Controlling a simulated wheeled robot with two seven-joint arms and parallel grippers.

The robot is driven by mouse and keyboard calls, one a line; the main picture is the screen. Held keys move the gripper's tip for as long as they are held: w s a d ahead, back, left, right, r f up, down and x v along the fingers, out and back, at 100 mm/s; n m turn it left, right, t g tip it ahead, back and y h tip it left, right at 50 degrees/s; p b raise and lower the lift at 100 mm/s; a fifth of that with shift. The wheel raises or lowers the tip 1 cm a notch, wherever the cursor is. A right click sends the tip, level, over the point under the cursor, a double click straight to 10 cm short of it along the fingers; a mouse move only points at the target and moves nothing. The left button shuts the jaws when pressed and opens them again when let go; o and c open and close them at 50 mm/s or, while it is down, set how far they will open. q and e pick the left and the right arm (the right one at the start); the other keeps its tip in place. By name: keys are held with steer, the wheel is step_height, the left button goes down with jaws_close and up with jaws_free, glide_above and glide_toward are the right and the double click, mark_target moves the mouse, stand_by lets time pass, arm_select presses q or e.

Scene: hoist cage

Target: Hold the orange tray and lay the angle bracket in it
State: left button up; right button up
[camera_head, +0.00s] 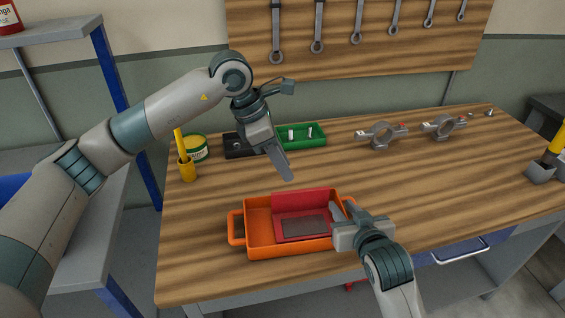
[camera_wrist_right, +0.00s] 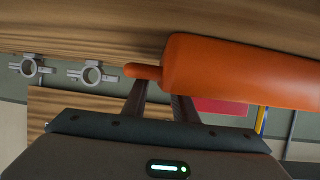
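The orange tray (camera_head: 236,226) sits on the near part of the wooden bench; its outer wall also fills part of the right wrist view (camera_wrist_right: 240,75). My right gripper (camera_head: 347,211) is at the tray's right-hand handle, fingers apart on either side of it; whether they press on it is unclear. A red L-shaped piece (camera_head: 306,200) with a dark panel lies inside the tray, one side upright. I cannot tell whether it is the angle bracket. My left gripper (camera_head: 284,168) hangs above and behind the tray, pointing down. A narrow grey shape shows at its tip, fingers or a held part.
Two grey ring clamps (camera_head: 380,135) stand farther right. Wrenches hang on the back board (camera_head: 350,62).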

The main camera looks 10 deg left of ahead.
steer(key=shift+s, duration=0.1)
steer(key=v, duration=1.1)
steer(key=shift+s+d+r, duration=0.15)
steer(key=shift+d+r, duration=0.05)
steer(key=shift+d, duration=0.25)
steer(key=w+d+m+h, duration=0.1)
steer(key=w+d, duration=0.1)
steer(key=d, duration=0.2)
steer(key=w+d+m+t+h, duration=0.1)
steer(key=w+d, duration=0.2)
steer(key=w+d+m+h, duration=0.1)
steer(key=w+d+h, duration=0.1)
steer(key=d, duration=0.2)
steer(key=shift+w+d+m, duration=0.15)
steer(key=shift+d+m, duration=0.15)
steer(key=shift+d, duration=0.05)
steer(key=d+f+h, duration=0.2)
steer(key=d, duration=0.5)
steer(key=w+d+f+n+h, duration=0.1)
steer(key=d+f, duration=0.1)
steer(key=d, duration=0.6)
steer(key=shift+f+n+g+h, duration=0.2)
steer(key=shift+n+g+h, duration=0.1)
steer(key=shift+g+h, duration=0.1)
steer(key=shift+a, duration=0.1)
